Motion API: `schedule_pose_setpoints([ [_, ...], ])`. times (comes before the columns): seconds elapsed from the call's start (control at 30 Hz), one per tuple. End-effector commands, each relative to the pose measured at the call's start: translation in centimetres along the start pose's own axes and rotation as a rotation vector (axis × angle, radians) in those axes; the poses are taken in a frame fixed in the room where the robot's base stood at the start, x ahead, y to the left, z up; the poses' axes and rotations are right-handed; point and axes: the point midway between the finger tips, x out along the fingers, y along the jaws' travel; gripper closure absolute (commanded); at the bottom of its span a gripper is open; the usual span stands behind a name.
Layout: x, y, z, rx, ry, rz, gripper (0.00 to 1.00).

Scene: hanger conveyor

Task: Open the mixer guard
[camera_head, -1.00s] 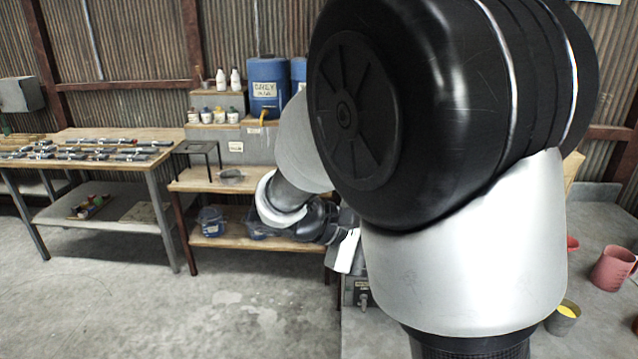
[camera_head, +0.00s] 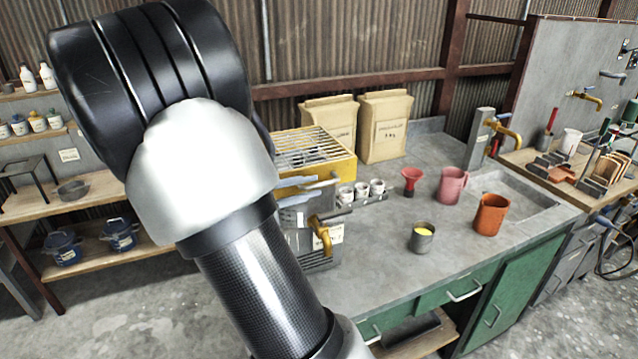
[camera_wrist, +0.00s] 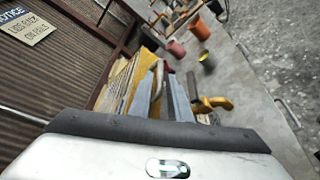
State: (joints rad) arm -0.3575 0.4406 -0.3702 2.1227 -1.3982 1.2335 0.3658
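The mixer (camera_head: 343,171) is a yellow box on the grey counter, and its guard (camera_head: 305,148) is a grid of metal bars lying flat across the top. A short pale handle bar (camera_head: 322,183) sticks out at its front. My gripper (camera_head: 295,192) is at the mixer's front left, close to this handle, with its two bluish fingers apart. In the wrist view my gripper (camera_wrist: 165,98) points at the yellow mixer body (camera_wrist: 122,78). I cannot tell whether the fingers touch the handle. My arm hides the mixer's left side.
A brass tap (camera_head: 320,233) sits below the mixer front. Small white cups (camera_head: 361,190), a red funnel (camera_head: 411,178), a pink jug (camera_head: 452,185), an orange jug (camera_head: 491,214) and a grey cup with yellow contents (camera_head: 422,238) stand to the right. Paper sacks (camera_head: 385,125) stand behind.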

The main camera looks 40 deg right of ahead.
Motion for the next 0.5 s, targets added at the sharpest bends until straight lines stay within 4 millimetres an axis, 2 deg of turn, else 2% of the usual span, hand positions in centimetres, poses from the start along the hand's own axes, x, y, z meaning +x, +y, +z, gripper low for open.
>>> schedule_pose_setpoints([
  [0.03,1.0,0.0,0.1,-0.001,-0.002,-0.002,0.83],
  [0.2,3.1,0.0,0.0,0.000,-0.002,0.000,0.83],
  [0.5,4.0,0.0,0.0,0.001,0.002,0.000,0.83],
])
